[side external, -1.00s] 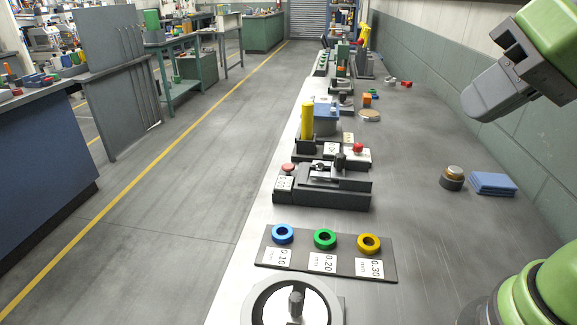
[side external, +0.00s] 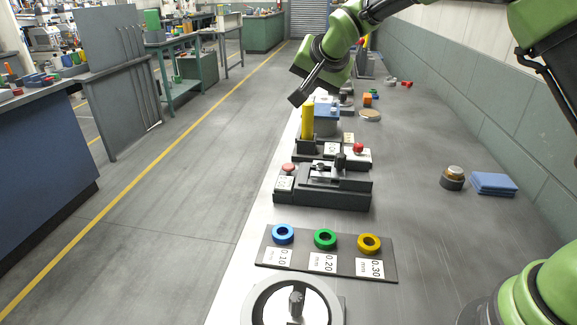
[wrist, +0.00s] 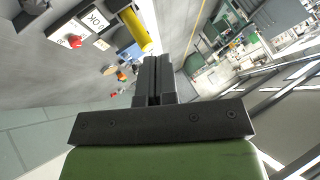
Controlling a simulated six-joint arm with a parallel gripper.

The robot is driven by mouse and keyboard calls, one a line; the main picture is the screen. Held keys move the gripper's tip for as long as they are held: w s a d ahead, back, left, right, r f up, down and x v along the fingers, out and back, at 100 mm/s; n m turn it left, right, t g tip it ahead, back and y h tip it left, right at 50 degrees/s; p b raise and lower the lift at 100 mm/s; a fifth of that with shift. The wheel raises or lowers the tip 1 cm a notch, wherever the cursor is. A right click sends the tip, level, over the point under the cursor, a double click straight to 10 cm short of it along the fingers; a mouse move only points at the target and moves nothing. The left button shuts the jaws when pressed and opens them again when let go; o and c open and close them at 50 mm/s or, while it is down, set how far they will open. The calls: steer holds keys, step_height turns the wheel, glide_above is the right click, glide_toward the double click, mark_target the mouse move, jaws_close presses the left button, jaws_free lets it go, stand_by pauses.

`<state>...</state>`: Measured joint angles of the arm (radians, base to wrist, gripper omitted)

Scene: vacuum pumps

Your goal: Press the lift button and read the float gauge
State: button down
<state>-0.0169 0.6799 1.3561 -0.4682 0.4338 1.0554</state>
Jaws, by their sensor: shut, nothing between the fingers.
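My gripper (side external: 297,98) is shut and empty, in the air near the top of an upright yellow cylinder (side external: 307,120); the gap between them is hard to judge. In the wrist view the shut fingers (wrist: 152,62) point toward the cylinder's side. A red button (side external: 358,148) sits on a white box (side external: 359,160) right of a label reading OK (side external: 331,148); it also shows in the wrist view (wrist: 75,41). A paler red button (side external: 288,168) tops the left end of a dark fixture (side external: 320,200). I cannot tell which is the lift button, or pick out the float gauge reading.
A dark plate (side external: 272,257) holds blue, green and yellow rings with number cards. A round dial (side external: 258,305) stands in front. A blue block (side external: 326,112) is behind the yellow cylinder. Blue pads (side external: 493,184) lie right. The bench's right middle is mostly clear.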

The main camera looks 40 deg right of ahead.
glide_above(291, 166)
step_height(291, 166, down, 9)
steer(key=shift+w+r+m, duration=0.1)
steer(key=shift+m, duration=0.3)
steer(key=shift+f, duration=4.4)
steer(key=shift+f, duration=0.1)
steer(key=shift+d+f, duration=0.1)
steer(key=shift+f, duration=0.2)
steer(key=shift+f, duration=0.8)
steer(key=shift+r, duration=1.25)
